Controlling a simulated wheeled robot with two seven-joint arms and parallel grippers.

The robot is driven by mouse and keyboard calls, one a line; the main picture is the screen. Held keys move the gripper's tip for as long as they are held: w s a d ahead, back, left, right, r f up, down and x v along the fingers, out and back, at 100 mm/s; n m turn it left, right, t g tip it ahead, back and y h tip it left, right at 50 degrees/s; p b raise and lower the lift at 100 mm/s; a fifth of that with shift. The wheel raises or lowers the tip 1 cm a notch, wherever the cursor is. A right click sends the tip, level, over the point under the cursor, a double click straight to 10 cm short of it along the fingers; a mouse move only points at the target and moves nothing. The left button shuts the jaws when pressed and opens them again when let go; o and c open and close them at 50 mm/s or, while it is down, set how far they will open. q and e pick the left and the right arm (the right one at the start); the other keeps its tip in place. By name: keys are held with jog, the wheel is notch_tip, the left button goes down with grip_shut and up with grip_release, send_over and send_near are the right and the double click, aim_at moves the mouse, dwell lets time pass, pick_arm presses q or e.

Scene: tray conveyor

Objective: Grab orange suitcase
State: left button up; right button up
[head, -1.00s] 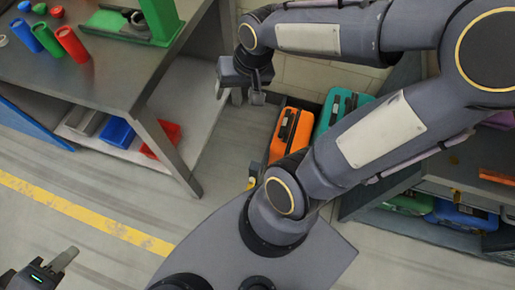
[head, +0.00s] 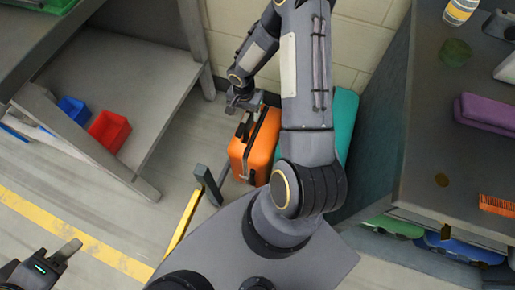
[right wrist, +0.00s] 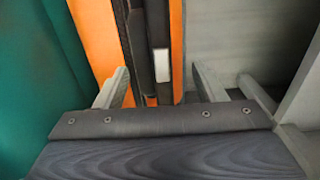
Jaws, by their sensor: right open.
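The orange suitcase (head: 262,152) stands on the floor, left of a teal suitcase (head: 345,112). My right gripper (head: 243,103) is at the suitcase's far end, over its dark handle. In the right wrist view, the open fingers of this gripper (right wrist: 162,85) lie either side of the dark handle (right wrist: 136,50) and part of the orange shell (right wrist: 96,35). I cannot tell whether they touch it. My left gripper (head: 62,254) is at the lower left, away from the suitcase, with one finger showing. My right arm hides part of the teal suitcase.
A grey post (head: 208,184) and a yellow bar (head: 180,222) stand just left of the orange suitcase. A shelf with a red bin (head: 109,131) and a blue bin (head: 74,109) is at left. A dark table (head: 455,135) is at right, a wall (head: 350,38) behind.

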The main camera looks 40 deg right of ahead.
aim_at(247, 118)
jog(key=f, duration=0.2)
jog(key=f+b, duration=0.1)
jog(key=f, duration=0.1)
jog(key=shift+s+d+f, duration=0.2)
jog(key=shift+f, duration=0.15)
grip_shut()
jog(key=shift+r, duration=0.15)
